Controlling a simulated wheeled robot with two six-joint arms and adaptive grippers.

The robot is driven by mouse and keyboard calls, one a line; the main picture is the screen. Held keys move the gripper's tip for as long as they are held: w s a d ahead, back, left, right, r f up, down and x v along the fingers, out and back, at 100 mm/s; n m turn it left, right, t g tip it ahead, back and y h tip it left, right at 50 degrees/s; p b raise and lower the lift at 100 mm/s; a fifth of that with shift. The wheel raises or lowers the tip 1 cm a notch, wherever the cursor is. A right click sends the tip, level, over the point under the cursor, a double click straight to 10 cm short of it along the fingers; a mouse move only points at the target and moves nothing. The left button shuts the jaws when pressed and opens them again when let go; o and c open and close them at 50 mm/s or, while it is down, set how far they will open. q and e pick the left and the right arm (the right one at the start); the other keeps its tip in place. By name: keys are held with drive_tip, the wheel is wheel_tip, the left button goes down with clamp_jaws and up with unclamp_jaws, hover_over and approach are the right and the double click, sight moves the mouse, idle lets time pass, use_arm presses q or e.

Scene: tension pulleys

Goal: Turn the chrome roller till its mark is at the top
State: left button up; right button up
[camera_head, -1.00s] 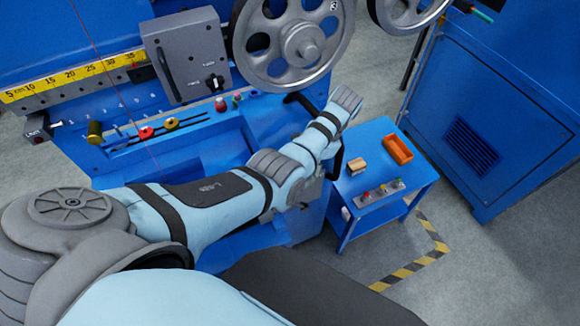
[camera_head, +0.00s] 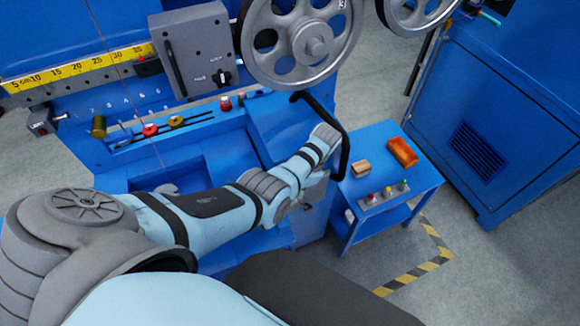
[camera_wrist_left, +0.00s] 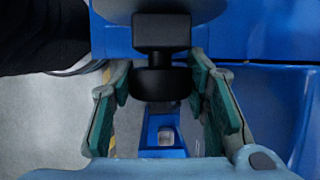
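I cannot pick out a chrome roller or its mark for certain. A grey metal spoked wheel (camera_head: 295,45) is at the top of the head view, with a small white label on its rim. A black bent handle (camera_head: 345,150) runs down the machine's right side. My left arm reaches to it, its wrist end beside the handle; the fingers are hidden in that view. In the left wrist view, my left gripper (camera_wrist_left: 160,75) is open, its teal pads either side of a black block with a rounded end (camera_wrist_left: 160,38), with a gap on the left. My right gripper is not shown.
A blue side table (camera_head: 376,138) holds an orange tray (camera_head: 403,153), a tan block (camera_head: 361,168) and a button panel. The blue machine has a yellow scale (camera_head: 75,70), a grey box (camera_head: 195,50) and knobs. A second wheel (camera_head: 420,10) and a blue cabinet (camera_head: 500,120) are at right.

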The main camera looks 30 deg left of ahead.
use_arm(q)
drive_tip(key=shift+c, duration=0.8)
drive_tip(key=shift+s+d+r+p, duration=0.1)
drive_tip(key=shift+p, duration=0.3)
drive_tip(key=shift+d+r+t+y+p, duration=0.15)
drive_tip(key=shift+t+y+p, duration=0.45)
drive_tip(key=shift+y+p, duration=0.5)
drive_tip(key=shift+f+n, duration=0.25)
drive_tip(key=shift+n, duration=0.05)
drive_tip(key=shift+w+a+f, duration=0.1)
drive_tip(key=shift+w+a, duration=0.1)
drive_tip(key=o, duration=1.2)
drive_tip(key=shift+s+d, duration=0.1)
